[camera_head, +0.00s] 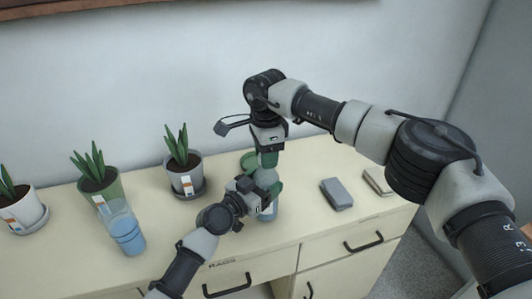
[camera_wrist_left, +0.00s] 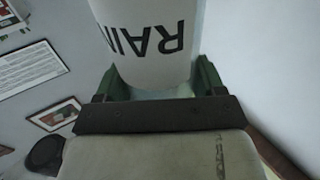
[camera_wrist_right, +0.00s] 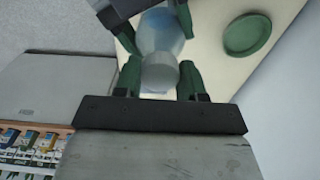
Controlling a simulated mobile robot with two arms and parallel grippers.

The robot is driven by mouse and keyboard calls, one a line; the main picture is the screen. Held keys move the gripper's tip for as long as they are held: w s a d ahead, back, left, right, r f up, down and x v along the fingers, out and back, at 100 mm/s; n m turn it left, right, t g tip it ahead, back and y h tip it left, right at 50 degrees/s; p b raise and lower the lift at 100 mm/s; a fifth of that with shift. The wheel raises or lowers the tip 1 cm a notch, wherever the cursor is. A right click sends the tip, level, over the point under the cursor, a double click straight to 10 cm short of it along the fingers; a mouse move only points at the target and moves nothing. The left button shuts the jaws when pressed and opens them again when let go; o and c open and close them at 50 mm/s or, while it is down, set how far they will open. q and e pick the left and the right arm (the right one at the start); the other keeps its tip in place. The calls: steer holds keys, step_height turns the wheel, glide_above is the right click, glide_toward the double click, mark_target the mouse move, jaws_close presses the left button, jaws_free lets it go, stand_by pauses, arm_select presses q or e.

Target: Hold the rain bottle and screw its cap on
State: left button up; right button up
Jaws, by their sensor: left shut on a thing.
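The rain bottle (camera_wrist_left: 150,40) fills the top of the left wrist view, its white label reading RAIN upside down. My left gripper (camera_head: 264,194) is shut on it, green fingers at both sides. My right gripper (camera_head: 267,158) points down just above the left one. In the right wrist view a pale round cap or bottle top (camera_wrist_right: 160,73) lies between the right green fingers (camera_wrist_right: 160,82); I cannot tell whether they grip it.
A round green dish (camera_wrist_right: 247,36) lies behind the bottle. Two small flat boxes (camera_head: 336,193) lie to the right. A wall is close behind.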

steer(key=c, duration=0.3)
steer(key=m, duration=0.6)
steer(key=shift+m, duration=0.4)
steer(key=shift+c, duration=0.3)
steer(key=m, duration=0.4)
steer(key=shift+m, duration=0.4)
steer(key=o, duration=1.1)
step_height(320, 180, up, 12)
arm_select(q)
steer(key=o, duration=1.8)
